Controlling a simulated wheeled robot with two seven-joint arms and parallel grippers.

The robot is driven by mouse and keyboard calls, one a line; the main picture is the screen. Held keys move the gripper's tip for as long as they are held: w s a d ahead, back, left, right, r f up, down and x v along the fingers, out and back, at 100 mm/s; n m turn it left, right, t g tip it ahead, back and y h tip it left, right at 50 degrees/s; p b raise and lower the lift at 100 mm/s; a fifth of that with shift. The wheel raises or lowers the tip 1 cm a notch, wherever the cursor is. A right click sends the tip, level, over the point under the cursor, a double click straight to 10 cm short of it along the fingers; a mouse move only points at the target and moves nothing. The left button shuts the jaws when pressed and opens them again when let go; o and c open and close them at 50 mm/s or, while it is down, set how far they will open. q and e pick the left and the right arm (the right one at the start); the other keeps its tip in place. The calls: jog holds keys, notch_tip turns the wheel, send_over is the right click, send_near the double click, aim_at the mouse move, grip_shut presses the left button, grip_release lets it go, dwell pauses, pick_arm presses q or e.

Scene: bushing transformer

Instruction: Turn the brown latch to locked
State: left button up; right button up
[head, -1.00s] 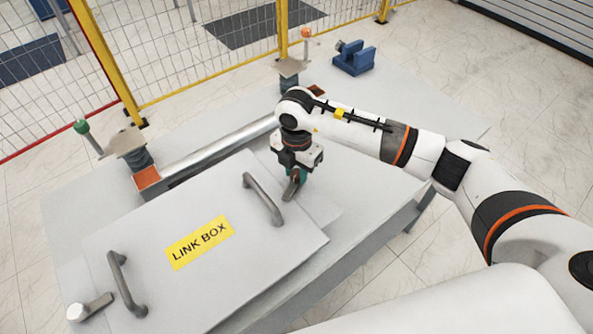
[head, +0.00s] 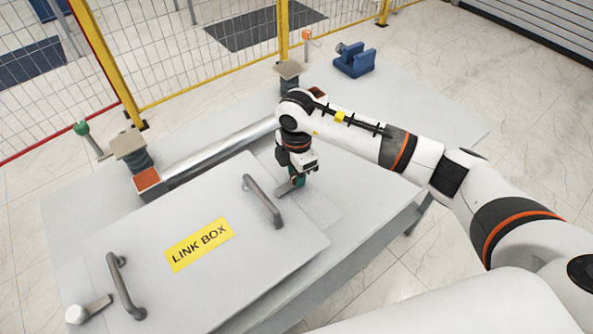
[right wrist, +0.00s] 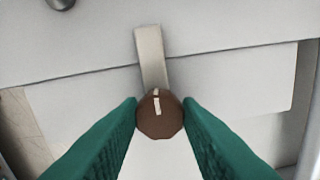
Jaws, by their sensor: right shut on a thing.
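The brown latch has a round brown knob (right wrist: 160,117) with a pale mark on top and a flat grey bar (right wrist: 151,58). In the right wrist view the bar points away from the knob and crosses the dark edge of the lid, its end over the lid. In the head view the bar (head: 284,190) shows just beyond the right handle, and the knob is hidden. My right gripper (head: 298,181) points down with green fingers shut on the knob's sides. The link box lid (head: 165,215) lies flat. My left gripper is out of view.
Two grey handles (head: 262,201) (head: 124,285) rise from the lid. A white-knobbed latch (head: 88,308) sits at the lid's lower left corner. Posts with a green ball (head: 81,128) and an orange ball (head: 307,35) and a blue block (head: 355,60) stand behind.

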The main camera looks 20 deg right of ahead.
jog(key=shift+w+r, duration=0.15)
jog(key=o, duration=1)
jog(key=shift+r+b, duration=1.8)
jog(key=shift+r, duration=4.15)
